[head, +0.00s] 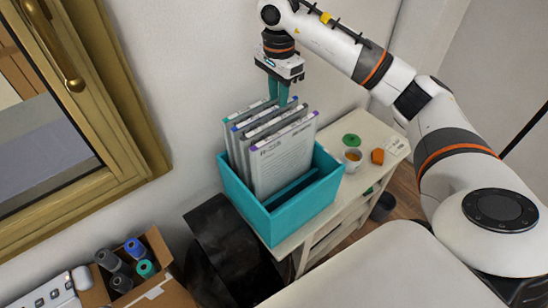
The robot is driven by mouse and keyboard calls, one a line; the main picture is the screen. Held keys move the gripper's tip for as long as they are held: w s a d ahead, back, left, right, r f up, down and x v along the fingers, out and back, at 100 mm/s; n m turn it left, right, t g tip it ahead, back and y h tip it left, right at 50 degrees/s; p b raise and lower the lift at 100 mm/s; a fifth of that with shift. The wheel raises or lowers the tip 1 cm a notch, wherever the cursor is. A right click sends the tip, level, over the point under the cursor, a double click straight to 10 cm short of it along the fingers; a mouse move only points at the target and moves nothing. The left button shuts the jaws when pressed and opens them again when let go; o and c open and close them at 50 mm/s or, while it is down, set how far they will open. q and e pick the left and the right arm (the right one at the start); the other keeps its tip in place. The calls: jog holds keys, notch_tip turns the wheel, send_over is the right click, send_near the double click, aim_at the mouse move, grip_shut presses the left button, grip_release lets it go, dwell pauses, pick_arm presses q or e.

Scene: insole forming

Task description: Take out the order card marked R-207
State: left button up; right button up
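A teal box (272,226) stands on a pale wooden shelf unit in the head view. Several grey order cards stand upright in it, with coloured corner tabs. The front card (284,163) has a purple tab and shows printed text too small to read; the cards behind it are mostly hidden. I cannot tell which card is R-207. My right gripper (281,102) points down with teal fingers at the top edges of the rear cards. I cannot tell whether its fingers are around a card. My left gripper is out of view.
On the shelf unit (374,135), right of the box, are a green disc (351,140), a cup (352,157) and an orange piece (377,156). A cardboard box (158,262) with several rolls stands at lower left. A window frame (112,90) is at left.

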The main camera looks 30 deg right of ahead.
aim_at(276, 120)
notch_tip(276, 120, down, 5)
jog(key=shift+p, duration=0.85)
jog(key=f+p, duration=0.2)
jog(key=f, duration=0.1)
jog(key=f+p, duration=0.1)
jog(key=shift+w+a+f, duration=0.1)
jog(key=shift+a+f, duration=0.15)
jog(key=shift+f, duration=0.5)
jog(key=shift+c, duration=0.5)
grip_shut()
